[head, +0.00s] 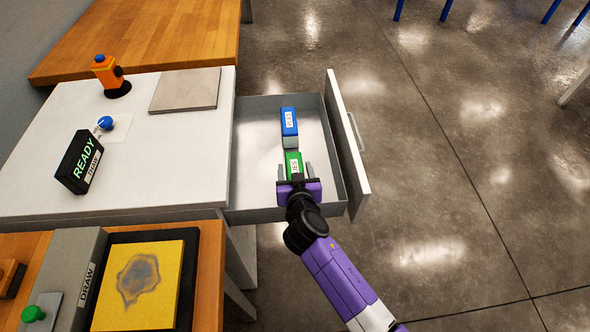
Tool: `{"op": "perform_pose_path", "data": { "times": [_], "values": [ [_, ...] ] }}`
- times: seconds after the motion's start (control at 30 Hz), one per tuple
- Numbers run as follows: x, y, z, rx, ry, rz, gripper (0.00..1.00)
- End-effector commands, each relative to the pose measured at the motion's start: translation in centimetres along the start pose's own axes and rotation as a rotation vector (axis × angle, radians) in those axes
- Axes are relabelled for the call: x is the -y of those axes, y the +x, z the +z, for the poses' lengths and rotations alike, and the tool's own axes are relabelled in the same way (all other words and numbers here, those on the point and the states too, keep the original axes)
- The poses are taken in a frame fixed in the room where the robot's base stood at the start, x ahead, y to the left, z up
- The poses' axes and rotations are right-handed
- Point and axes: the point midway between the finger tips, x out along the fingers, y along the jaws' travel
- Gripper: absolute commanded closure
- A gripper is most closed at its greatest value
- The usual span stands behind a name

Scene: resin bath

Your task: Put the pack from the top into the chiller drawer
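The chiller drawer (257,213) is pulled out to the right from under the white worktop. A green pack (292,158) with a white label is inside the drawer's outline. My gripper (295,169) is over the drawer with a finger on each side of the green pack. Whether the fingers press on it, and whether it rests on the drawer floor, I cannot tell. A blue pack (289,122) with a white label lies in the drawer just beyond the green one. The white worktop (180,130) shows no pack.
On the worktop stand a black READY sign (79,162), a blue knob (105,123), an orange device (106,73) and a grey plate (185,90). A yellow pad (138,284) lies at the lower left. The drawer front (347,150) stands up on the right; open floor lies beyond it.

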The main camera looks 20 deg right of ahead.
Motion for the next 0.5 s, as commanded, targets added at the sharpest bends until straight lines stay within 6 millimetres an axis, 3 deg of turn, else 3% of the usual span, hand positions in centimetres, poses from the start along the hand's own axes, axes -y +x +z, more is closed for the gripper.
{"op": "perform_pose_path", "data": {
  "times": [0.37,0.5],
  "values": [
    [-0.01,-0.08,-0.20,0.000,0.000,0.000,0.33],
    [0.00,-0.94,-0.29,-0.001,0.000,-0.001,0.33]
  ]
}}
